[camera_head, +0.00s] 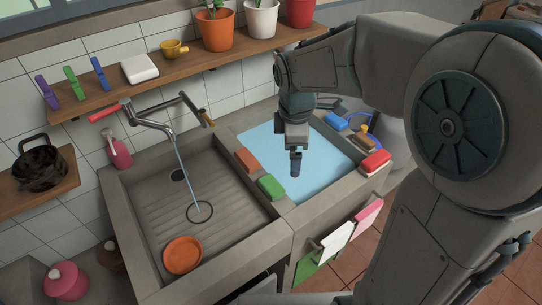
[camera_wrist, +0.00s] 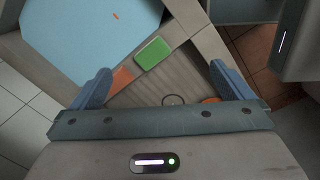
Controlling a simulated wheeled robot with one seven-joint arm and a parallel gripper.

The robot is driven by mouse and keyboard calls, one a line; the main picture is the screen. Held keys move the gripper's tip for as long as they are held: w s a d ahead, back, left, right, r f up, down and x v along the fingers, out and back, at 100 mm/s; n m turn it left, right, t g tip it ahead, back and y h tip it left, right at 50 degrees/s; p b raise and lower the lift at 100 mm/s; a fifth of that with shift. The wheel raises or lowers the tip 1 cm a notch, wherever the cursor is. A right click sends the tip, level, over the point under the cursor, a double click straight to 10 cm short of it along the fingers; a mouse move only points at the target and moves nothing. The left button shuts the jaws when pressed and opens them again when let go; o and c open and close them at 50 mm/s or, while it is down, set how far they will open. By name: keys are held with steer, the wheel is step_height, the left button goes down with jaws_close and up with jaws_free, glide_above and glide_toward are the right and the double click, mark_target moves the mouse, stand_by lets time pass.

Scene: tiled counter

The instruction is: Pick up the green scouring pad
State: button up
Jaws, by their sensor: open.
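The green scouring pad (camera_head: 271,187) lies on the divider ledge between the drained basin and the water-filled basin, in front of an orange pad (camera_head: 246,160). In the wrist view the green pad (camera_wrist: 153,53) lies beyond and between my open fingers, with nothing held. The orange pad (camera_wrist: 121,78) shows there beside my left finger. My gripper (camera_head: 295,172) hangs over the blue water, to the right of the green pad and apart from it. It also shows in the wrist view (camera_wrist: 160,85), its two blue fingers spread wide.
The drained basin (camera_head: 150,222) holds an orange bowl (camera_head: 183,255), with a faucet (camera_head: 150,122) running into it. The water-filled basin (camera_head: 325,158) is to the right. A red pad (camera_head: 375,162) sits on its right rim. Cloths (camera_head: 337,237) hang in front.

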mark_target(272, 184)
steer(key=w+a+f+n+g, duration=0.1)
steer(key=w+a+f+n, duration=0.4)
steer(key=f+n, duration=0.15)
steer(key=shift+n, duration=0.25)
steer(key=f, duration=1.2)
steer(key=shift+s+f, duration=0.2)
steer(key=shift+f, duration=0.2)
steer(key=c, duration=1)
